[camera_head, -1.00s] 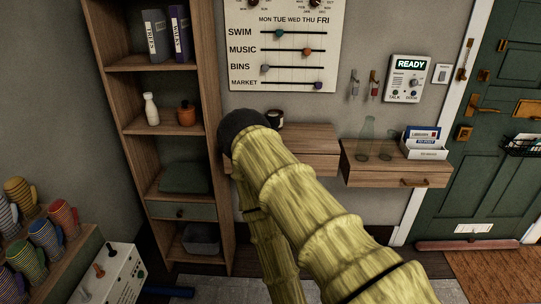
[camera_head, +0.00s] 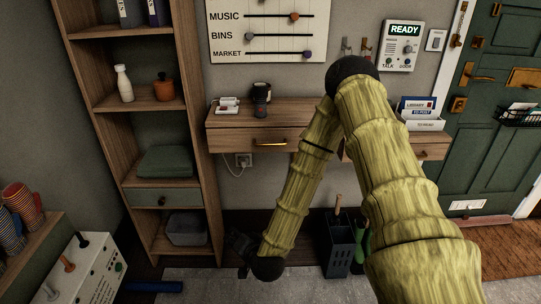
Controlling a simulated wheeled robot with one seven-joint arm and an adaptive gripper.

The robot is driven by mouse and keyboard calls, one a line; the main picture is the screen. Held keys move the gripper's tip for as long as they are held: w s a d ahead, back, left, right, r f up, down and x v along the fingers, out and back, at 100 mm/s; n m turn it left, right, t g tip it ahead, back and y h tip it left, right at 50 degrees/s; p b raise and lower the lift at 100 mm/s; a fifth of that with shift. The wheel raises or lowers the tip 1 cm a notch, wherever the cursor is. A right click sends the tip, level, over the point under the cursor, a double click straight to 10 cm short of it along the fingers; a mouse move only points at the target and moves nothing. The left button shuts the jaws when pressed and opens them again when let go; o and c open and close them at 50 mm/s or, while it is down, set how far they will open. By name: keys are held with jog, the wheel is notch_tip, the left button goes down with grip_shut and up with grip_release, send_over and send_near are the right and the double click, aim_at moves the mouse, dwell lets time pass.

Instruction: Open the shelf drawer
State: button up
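The shelf drawer (camera_head: 180,196) is a grey-green front with a small dark knob (camera_head: 161,201), low in the tall wooden shelf (camera_head: 203,160). It looks closed, flush with the shelf. My yellow-green arm reaches forward, bends at a dark joint and comes down to a second dark joint near the floor. My gripper (camera_head: 242,245) is the dark shape at its end, just right of the shelf's foot. It is lower than the drawer, to its right and apart from the knob. Its fingers are too dark and small to tell whether they are open.
A wall drawer (camera_head: 230,135) with a brass handle hangs right of the shelf. A dark umbrella stand (camera_head: 340,245) is right of my forearm. A switch box (camera_head: 95,270) stands front left.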

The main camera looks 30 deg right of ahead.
jog(key=w+d+r+m+t+h+b, duration=0.4)
jog(key=w+d+r+m, duration=0.1)
jog(key=w+d+r, duration=0.25)
jog(key=m+t+h+b, duration=0.1)
jog(key=m+h+b, duration=0.2)
jog(key=m+h, duration=0.45)
send_near(271, 145)
jog(key=shift+m+y, duration=0.35)
jog(key=shift+y, duration=0.1)
jog(key=x, duration=1)
jog(key=shift+d, duration=0.2)
jog(key=shift+c, duration=0.2)
grip_shut()
